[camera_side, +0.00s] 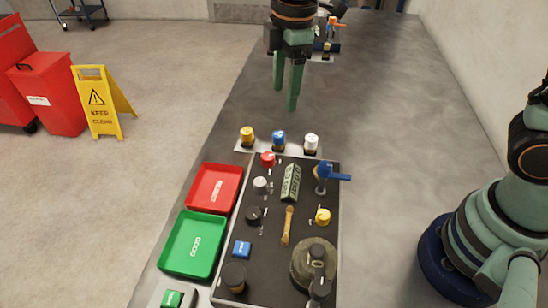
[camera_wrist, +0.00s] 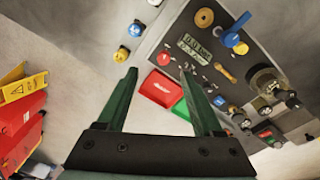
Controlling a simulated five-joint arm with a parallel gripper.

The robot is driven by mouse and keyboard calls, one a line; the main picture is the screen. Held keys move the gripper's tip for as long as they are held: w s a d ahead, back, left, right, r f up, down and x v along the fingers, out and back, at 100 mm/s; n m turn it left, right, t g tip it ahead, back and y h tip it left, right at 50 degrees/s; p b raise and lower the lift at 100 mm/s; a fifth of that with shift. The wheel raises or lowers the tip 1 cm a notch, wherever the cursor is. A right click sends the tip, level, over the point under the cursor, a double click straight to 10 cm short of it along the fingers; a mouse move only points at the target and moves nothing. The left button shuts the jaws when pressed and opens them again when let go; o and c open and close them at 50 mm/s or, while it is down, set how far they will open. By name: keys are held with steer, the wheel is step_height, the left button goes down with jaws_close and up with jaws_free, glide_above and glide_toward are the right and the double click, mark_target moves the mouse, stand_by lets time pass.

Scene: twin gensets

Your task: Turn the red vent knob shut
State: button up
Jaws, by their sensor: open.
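The red vent knob (camera_side: 268,159) sits at the far left corner of the dark control panel (camera_side: 262,205). In the wrist view, a small red knob (camera_wrist: 163,58) shows at the panel's corner, between and just beyond my fingertips. My gripper (camera_side: 285,97) is open and empty, with its fingers pointing down. It hangs above the bench, on the far side of the panel and apart from the knob. In the wrist view, the two green fingers (camera_wrist: 158,72) are spread wide. The knob's pointer direction is too small to read.
Yellow (camera_side: 247,135), blue (camera_side: 279,138) and white (camera_side: 311,142) knobs stand in a row between my gripper and the panel. A white knob (camera_side: 260,184) and a blue-handled valve (camera_side: 323,173) are near the red one. Red (camera_side: 238,195) and green (camera_side: 224,250) trays lie left.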

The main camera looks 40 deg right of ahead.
mark_target(268, 155)
steer(key=a+f+n, duration=0.1)
steer(key=f, duration=0.4)
steer(key=a+f+n, duration=0.1)
steer(key=f, duration=0.4)
steer(key=a+f, duration=0.1)
steer(key=f, duration=0.4)
steer(key=shift+w+a+n+g, duration=0.2)
steer(key=shift+w+n+g, duration=0.2)
steer(key=shift+c, duration=0.3)
jaws_close()
